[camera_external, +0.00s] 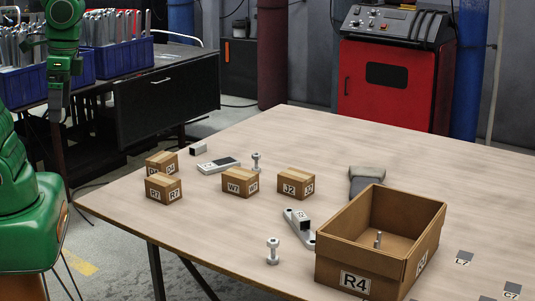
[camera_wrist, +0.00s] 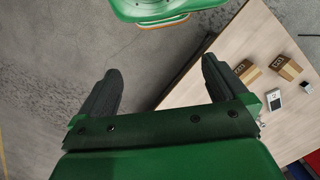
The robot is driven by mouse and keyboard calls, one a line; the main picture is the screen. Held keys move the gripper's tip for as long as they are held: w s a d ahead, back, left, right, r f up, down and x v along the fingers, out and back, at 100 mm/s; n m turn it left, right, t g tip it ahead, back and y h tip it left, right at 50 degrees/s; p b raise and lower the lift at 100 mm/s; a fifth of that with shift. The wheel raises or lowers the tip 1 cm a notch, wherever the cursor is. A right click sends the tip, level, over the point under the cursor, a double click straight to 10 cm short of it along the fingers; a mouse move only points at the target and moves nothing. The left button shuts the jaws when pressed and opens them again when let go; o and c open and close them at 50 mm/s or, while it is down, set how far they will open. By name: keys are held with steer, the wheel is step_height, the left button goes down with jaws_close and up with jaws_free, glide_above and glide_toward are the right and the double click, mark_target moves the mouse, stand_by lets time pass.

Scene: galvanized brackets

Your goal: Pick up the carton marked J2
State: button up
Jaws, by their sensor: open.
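The carton marked J2 (camera_external: 296,182) is a small brown taped box standing on the wooden table, near its middle, with white labels on its sides. My gripper (camera_external: 58,104) hangs at the upper left of the external view, well away from the J2 carton and off the table's left side. In the wrist view my gripper (camera_wrist: 160,85) has its two dark fingers wide apart with nothing between them. Two small cartons show at the right of the wrist view; I cannot make out J2 on either.
Left of J2 stand a W7 carton (camera_external: 240,182), an R7 carton (camera_external: 163,188) and another carton (camera_external: 162,162) behind it. An open R4 box (camera_external: 335,250) stands to the right front. The table's right rear (camera_external: 420,170) is clear.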

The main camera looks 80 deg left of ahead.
mark_target(290, 172)
stand_by(0.6)
